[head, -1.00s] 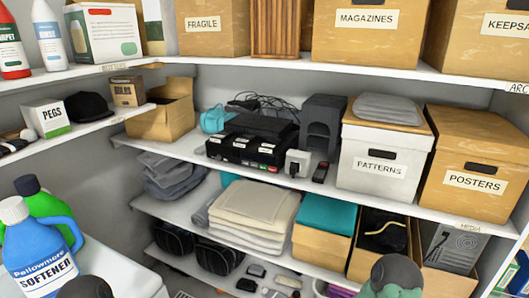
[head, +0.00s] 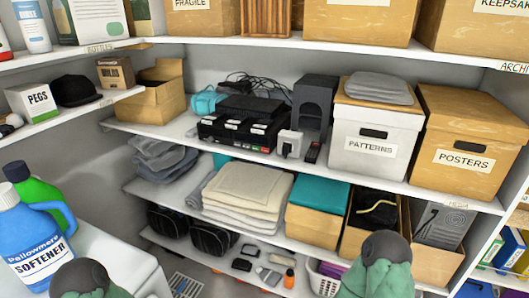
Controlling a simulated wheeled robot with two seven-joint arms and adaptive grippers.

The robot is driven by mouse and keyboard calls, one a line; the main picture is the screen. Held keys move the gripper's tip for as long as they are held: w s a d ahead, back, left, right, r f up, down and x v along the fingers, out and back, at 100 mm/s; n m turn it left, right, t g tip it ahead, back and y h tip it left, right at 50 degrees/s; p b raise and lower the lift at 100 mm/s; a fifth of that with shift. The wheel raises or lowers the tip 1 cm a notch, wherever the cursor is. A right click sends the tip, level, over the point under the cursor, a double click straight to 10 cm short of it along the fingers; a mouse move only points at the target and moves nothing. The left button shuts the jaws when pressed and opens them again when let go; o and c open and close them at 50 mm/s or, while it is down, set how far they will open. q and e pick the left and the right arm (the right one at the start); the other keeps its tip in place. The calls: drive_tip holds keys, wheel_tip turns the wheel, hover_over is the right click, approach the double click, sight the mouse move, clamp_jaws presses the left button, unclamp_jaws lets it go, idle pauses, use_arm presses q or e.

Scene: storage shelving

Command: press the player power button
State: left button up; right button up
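The player (head: 238,134) looks to be the wide black device on the middle shelf, with several small white labels along its front. Small coloured marks or buttons sit low on that front, but they are too small here to tell which is the power button. A flatter black box (head: 250,106) lies on top of it. Neither gripper shows in the head view. Only rounded green and dark grey parts of my arms show at the bottom edge, well in front of the shelves and apart from the player.
A white plug adapter (head: 289,144) and a small dark object (head: 312,153) stand right of the player. A dark grey tower (head: 313,105) and the white PATTERNS box (head: 372,140) stand beyond. Blue and green bottles (head: 35,240) stand on a white surface at lower left.

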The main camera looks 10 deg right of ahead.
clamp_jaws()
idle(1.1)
